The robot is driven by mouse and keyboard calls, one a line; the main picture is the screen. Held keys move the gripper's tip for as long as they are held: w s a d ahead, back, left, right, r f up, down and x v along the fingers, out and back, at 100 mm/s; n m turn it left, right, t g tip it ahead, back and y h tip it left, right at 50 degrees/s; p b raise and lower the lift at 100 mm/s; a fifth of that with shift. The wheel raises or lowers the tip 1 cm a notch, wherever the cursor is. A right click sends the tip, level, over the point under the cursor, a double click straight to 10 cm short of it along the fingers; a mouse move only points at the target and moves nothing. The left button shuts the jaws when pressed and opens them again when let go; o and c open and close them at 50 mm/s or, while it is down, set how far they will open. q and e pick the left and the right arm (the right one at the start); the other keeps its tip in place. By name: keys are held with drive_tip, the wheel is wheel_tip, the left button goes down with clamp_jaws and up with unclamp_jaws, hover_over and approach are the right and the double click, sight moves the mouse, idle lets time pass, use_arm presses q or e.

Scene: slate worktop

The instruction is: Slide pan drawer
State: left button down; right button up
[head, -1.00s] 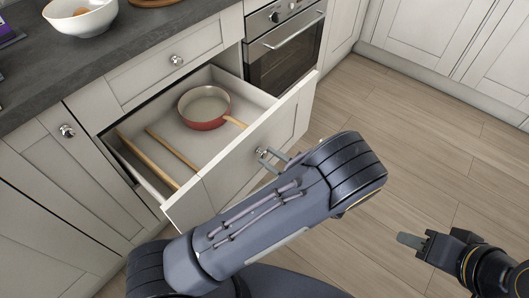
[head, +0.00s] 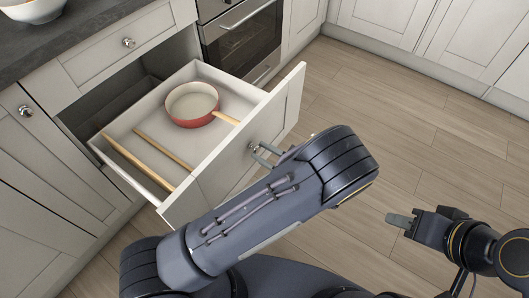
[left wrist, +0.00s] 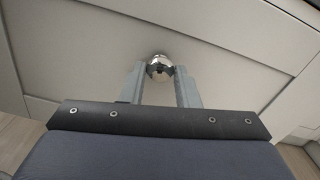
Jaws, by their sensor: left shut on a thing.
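The pan drawer (head: 222,170) stands pulled well out of the cabinet, with its white panelled front facing me. Inside it lies a red pan (head: 192,104) with a cream interior and a wooden handle. Two wooden strips (head: 140,163) lie to the pan's left. My left gripper (head: 262,153) is shut on the drawer's round metal knob, and my left arm covers part of the drawer front's lower side. In the left wrist view the knob (left wrist: 159,67) sits between the two fingertips. My right gripper (head: 400,220) is over the floor at the right, away from the drawer; its finger opening is unclear.
An oven (head: 240,45) is right of the drawer's cabinet. A closed upper drawer (head: 125,50) is above, and a cupboard door (head: 45,150) is to the left. A white bowl (head: 35,12) stands on the slate worktop. The wooden floor (head: 400,130) at right is clear.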

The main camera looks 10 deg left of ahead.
use_arm(q)
drive_tip(key=shift+s+d+f, duration=0.15)
drive_tip(key=shift+d, duration=0.05)
drive_tip(key=c, duration=1.4)
unclamp_jaws()
drive_tip(key=shift+o, duration=1.3)
drive_tip(key=shift+d, duration=0.15)
drive_tip(key=shift+o, duration=0.2)
drive_tip(key=v, duration=0.7)
drive_tip(key=shift+s+d, duration=0.15)
drive_tip(key=shift+d, duration=0.15)
drive_tip(key=shift+d, duration=0.1)
